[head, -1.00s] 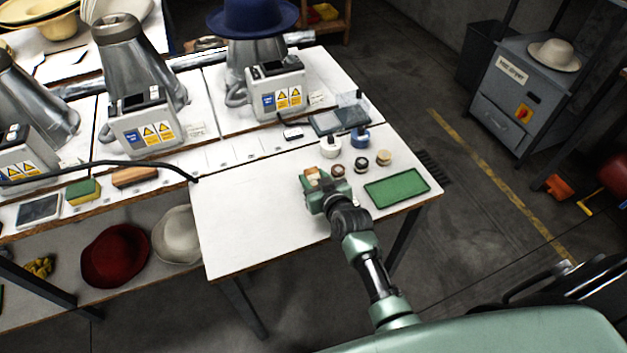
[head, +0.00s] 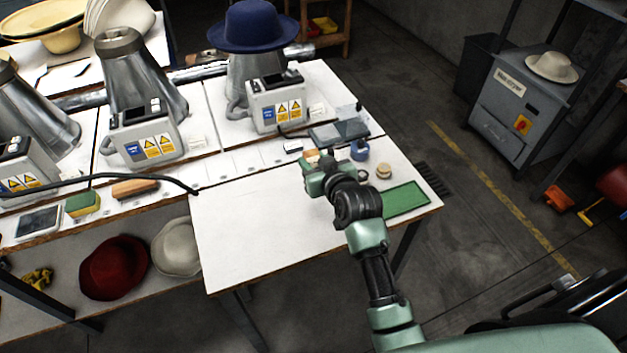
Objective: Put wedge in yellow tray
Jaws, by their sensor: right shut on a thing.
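My right gripper (head: 315,164) is over the far right part of the white table. It is shut on a small tan wooden piece, which looks like the wedge (head: 312,155); its shape is mostly hidden by the gripper. I see no clearly yellow tray on this table. A flat green tray or mat (head: 405,199) lies at the table's right front, right of my arm. My left gripper is not in view.
Near the gripper are a blue round jar (head: 360,150), a small tan-topped jar (head: 384,171) and dark flat pads (head: 340,131). Hat presses (head: 276,103) stand behind. The table's left front (head: 250,230) is clear.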

